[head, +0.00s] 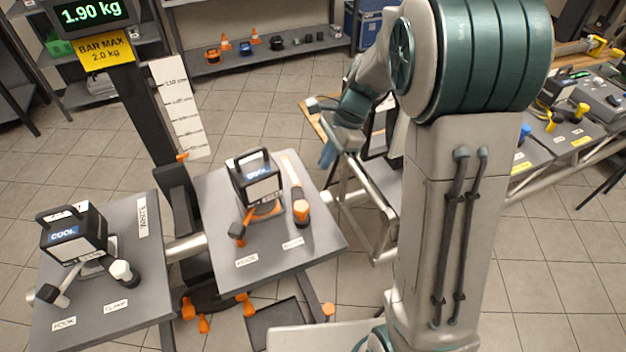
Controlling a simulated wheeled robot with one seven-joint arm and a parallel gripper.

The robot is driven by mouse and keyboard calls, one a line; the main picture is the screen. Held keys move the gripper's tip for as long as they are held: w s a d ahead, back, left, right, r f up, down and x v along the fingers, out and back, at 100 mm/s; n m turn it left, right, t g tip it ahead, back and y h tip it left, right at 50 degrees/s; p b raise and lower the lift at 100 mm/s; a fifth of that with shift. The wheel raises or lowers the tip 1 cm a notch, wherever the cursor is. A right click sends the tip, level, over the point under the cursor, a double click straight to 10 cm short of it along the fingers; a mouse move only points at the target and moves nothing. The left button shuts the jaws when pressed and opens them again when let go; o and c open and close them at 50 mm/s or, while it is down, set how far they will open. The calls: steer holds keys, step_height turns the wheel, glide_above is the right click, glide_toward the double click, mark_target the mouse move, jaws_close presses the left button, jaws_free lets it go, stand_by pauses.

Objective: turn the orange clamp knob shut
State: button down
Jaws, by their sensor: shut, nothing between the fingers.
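The orange clamp knob (301,209) stands on a short dark post on the right grey plate (318,240), above a partly legible label. To its left is a black lamp with a handle (258,178) and an orange hook lever (242,228) by the HOOK label. My gripper (327,155) is up and to the right of the knob, apart from it, with its blue fingertips pointing down. It looks shut and empty. My arm hides part of the area behind it.
A left plate (150,300) holds a lamp marked COOL (72,236) and a white clamp knob (122,271). A dark post carries a 1.90 kg display (92,12) and a yellow BAR MAX 2.0 kg sign (105,49). A silver bar (185,249) runs between the plates.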

mark_target(293, 192)
steer(key=shift+m, duration=0.7)
steer(key=x, duration=0.5)
steer(key=p+x, duration=0.1)
steer(key=x, duration=0.4)
steer(key=shift+w+d+f, duration=0.1)
steer(key=shift+d+f, duration=0.1)
steer(key=shift+w+a+n, duration=0.1)
steer(key=shift+a+n, duration=0.15)
steer(key=shift+n, duration=0.05)
steer(key=shift+a+n, duration=0.15)
steer(key=shift+n, duration=0.15)
steer(key=a+n, duration=0.1)
steer(key=a+n+g, duration=0.1)
steer(key=n, duration=0.1)
steer(key=shift+w+g, duration=0.25)
steer(key=shift+g, duration=0.05)
steer(key=shift+s+a+n+g+h, duration=0.1)
steer(key=shift+a+n+g+h, duration=0.4)
steer(key=shift+a+n, duration=0.75)
steer(key=shift+d+n, duration=0.2)
steer(key=shift+n, duration=0.15)
